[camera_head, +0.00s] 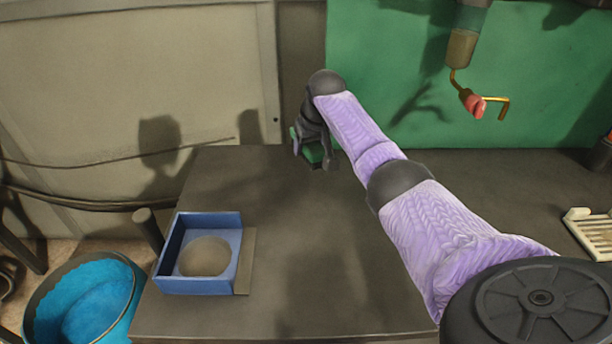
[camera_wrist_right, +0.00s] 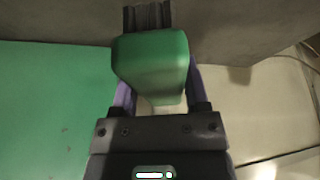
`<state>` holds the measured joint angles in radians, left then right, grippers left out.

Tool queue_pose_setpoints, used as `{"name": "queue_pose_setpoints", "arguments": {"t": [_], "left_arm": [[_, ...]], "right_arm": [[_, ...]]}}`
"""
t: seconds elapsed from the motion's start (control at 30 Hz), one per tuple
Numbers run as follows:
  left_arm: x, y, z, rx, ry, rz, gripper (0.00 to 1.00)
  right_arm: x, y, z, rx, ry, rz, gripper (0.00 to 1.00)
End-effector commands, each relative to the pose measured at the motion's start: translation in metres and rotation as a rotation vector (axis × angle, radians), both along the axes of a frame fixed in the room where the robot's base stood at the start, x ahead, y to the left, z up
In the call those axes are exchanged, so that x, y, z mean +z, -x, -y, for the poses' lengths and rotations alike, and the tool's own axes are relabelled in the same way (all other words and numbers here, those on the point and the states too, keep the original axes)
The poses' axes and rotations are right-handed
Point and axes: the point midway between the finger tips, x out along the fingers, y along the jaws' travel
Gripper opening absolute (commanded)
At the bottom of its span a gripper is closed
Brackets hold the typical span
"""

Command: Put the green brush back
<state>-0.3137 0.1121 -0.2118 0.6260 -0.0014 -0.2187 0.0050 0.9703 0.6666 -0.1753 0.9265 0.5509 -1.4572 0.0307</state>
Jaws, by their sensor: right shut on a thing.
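The green brush (camera_head: 314,154) is at the back edge of the dark table, mostly hidden by my right gripper in the head view. In the right wrist view the brush (camera_wrist_right: 152,65) is a green block with dark bristles at its far end. My right gripper (camera_head: 312,160) is shut on it, with the fingers on both sides of the block (camera_wrist_right: 155,98). I cannot tell whether the brush touches the table. My left gripper is not in view.
A blue open box (camera_head: 198,287) with a round grey thing in it stands at the table's left edge. A blue bucket (camera_head: 126,300) is left of the table. A white rack (camera_head: 592,232) lies at right. A brass hook (camera_head: 480,97) hangs at upper right. The table's middle is clear.

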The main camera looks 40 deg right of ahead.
Motion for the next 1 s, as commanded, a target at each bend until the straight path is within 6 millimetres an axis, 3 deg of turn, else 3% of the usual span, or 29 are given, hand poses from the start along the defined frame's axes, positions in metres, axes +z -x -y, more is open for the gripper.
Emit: {"name": "queue_pose_setpoints", "arguments": {"t": [0.03, 0.27, 0.6, 0.63, 0.8, 1.0], "left_arm": [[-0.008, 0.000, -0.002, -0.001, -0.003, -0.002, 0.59], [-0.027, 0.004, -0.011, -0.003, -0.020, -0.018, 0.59], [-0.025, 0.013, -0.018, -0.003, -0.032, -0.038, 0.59], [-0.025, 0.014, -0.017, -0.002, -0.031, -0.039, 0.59], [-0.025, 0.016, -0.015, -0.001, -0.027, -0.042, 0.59], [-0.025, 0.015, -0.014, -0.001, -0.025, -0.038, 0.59]], "right_arm": [[-0.017, 0.001, 0.000, 0.000, -0.001, -0.006, 0.00], [-0.065, 0.001, 0.000, 0.000, 0.001, -0.005, 0.00], [-0.067, 0.000, 0.000, 0.001, 0.001, -0.001, 0.00], [-0.068, 0.000, 0.000, 0.001, 0.001, -0.001, 0.60], [-0.067, 0.000, 0.000, 0.001, 0.001, -0.001, 0.94], [-0.067, 0.000, 0.000, 0.001, 0.001, -0.001, 0.94]]}}
